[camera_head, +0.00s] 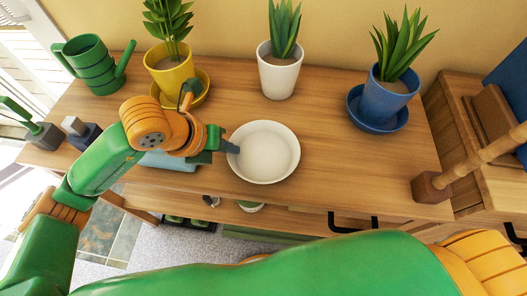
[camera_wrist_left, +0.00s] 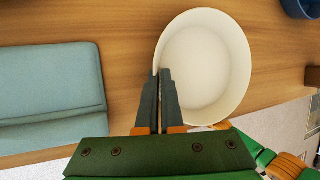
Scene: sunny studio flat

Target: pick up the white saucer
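The white saucer (camera_head: 268,152) is a round, shallow dish near the front middle of the wooden sideboard. It looks empty. My left gripper (camera_head: 233,147) is at its left rim. In the left wrist view the two grey fingers (camera_wrist_left: 160,80) are close together with the rim of the white saucer (camera_wrist_left: 207,65) between their tips, so they look shut on it. I cannot tell whether the saucer is resting on the wood or slightly raised. My right gripper is not in view; a green and orange arm shows at the bottom of the head view.
A white plant pot (camera_head: 279,76) stands behind the saucer. A blue pot (camera_head: 386,100) is back right, a yellow pot (camera_head: 170,83) back left, beside a green watering can (camera_head: 92,70). A pale teal object (camera_wrist_left: 50,85) lies left of the gripper. Bare wood lies right of the saucer.

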